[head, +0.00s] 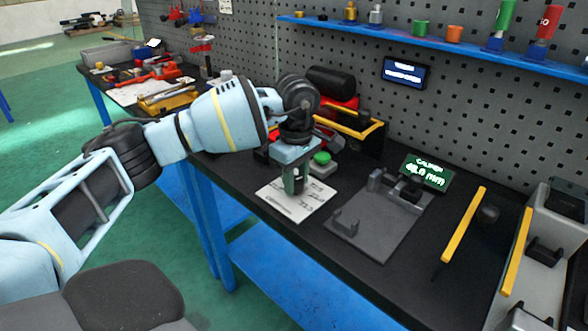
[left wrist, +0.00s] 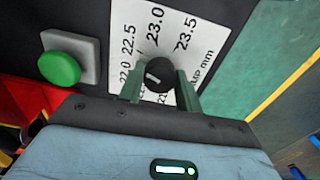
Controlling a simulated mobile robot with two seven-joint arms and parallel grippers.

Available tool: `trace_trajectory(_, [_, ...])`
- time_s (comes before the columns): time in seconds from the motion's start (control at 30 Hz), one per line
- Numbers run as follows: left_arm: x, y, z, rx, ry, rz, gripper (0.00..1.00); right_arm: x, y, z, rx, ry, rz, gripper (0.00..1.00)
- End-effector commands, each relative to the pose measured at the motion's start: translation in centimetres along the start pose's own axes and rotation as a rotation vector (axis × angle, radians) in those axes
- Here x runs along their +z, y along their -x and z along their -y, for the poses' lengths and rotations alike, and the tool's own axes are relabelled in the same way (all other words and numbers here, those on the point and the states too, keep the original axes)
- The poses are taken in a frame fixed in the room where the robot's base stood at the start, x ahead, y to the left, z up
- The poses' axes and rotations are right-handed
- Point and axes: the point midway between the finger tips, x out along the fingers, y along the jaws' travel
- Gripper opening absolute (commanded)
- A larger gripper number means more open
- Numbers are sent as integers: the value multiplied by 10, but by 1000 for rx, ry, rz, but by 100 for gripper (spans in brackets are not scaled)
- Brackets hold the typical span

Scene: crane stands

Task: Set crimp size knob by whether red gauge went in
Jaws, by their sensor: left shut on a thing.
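My left gripper (head: 294,188) points down over a white scale card (head: 278,205) on the dark bench. In the left wrist view its green fingers (left wrist: 160,80) are closed on either side of a round black knob (left wrist: 158,72) with a light pointer mark. The card (left wrist: 137,15) is printed 22.0, 22.5, 23.0, 23.5 and "mm". I cannot tell surely which number the mark points to. The red gauge (head: 547,22) stands upright in a blue holder on the shelf, beside a green gauge (head: 504,17). My right gripper is not in view.
A green button (head: 322,158) on a grey box sits right beside the card. A grey fixture plate (head: 376,222) and a caliper display (head: 428,173) stand to the right. Yellow bars (head: 463,225) lie further right. A blue shelf (head: 430,40) runs along the pegboard.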

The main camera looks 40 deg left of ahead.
Motion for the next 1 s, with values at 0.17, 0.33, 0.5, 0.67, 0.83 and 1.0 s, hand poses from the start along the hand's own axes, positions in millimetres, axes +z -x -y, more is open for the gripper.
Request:
trace_trajectory(0.17, [0, 5, 0, 3, 170, 0, 11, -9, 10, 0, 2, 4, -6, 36])
trace_trajectory(0.33, [0, 6, -1, 5, 328, 2, 11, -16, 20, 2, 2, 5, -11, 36])
trace_trajectory(0.5, [0, 5, -1, 5, 474, 1, 11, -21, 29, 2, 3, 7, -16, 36])
trace_trajectory(0.67, [0, 5, -1, 5, 586, 1, 11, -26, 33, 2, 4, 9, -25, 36])
trace_trajectory(0.83, [-1, 4, -1, 5, 673, 1, 11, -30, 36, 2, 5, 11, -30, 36])
trace_trajectory(1.0, [0, 3, -1, 4, 723, 1, 11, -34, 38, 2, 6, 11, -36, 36])
